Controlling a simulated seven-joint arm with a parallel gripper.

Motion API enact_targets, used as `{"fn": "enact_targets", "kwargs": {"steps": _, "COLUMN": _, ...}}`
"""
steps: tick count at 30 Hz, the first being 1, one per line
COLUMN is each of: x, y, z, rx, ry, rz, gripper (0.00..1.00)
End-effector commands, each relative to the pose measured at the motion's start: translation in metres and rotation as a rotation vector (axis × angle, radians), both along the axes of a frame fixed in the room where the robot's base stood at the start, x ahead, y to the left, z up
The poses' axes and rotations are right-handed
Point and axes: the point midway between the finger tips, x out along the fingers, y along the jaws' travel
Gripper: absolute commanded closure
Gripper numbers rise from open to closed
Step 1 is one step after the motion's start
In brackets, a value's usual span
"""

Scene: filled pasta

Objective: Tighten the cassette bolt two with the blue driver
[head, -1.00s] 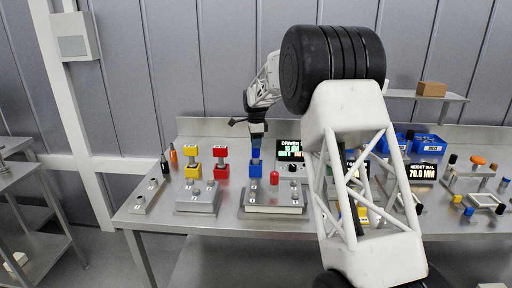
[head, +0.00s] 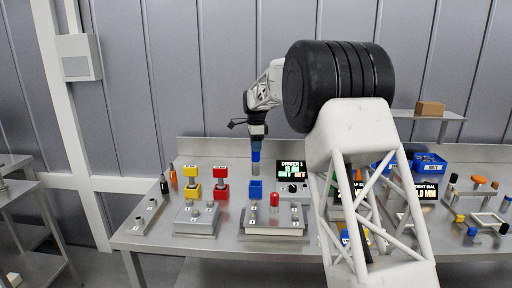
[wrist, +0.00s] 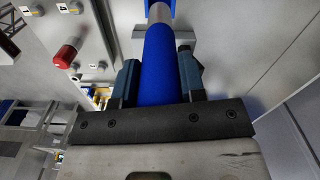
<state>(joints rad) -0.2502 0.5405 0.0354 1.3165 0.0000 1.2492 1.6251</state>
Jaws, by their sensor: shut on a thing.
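My gripper (head: 257,134) is shut on the upright blue driver (head: 256,155), above the left part of the cassette plate. In the wrist view my gripper (wrist: 158,88) has a finger on each side of the driver's blue handle (wrist: 160,62), with a grey collar beyond it. In the head view the grey shaft runs down to a blue block (head: 255,188). Whether its tip is still in the block I cannot tell. The grey cassette plate (head: 262,231) carries numbered tags and small bolts. Bolt two cannot be singled out.
A red-capped post (head: 275,199) stands just right of the blue block. Yellow (head: 192,172) and red (head: 219,171) drivers stand to the left above another plate (head: 194,226). A driver display (head: 291,171) stands behind. My arm hides part of the bench's right side.

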Motion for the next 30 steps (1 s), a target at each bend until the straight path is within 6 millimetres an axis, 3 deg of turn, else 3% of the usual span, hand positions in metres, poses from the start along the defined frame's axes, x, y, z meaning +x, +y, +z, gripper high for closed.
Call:
{"fn": "enact_targets", "kwargs": {"steps": 17, "x": -0.007, "y": -0.006, "z": 0.004, "rx": 0.0, "ry": -0.002, "rz": -0.004, "gripper": 0.93}}
{"fn": "enact_targets", "kwargs": {"steps": 30, "x": -0.053, "y": -0.045, "z": 0.019, "rx": 0.0, "ry": -0.002, "rz": -0.031, "gripper": 0.93}}
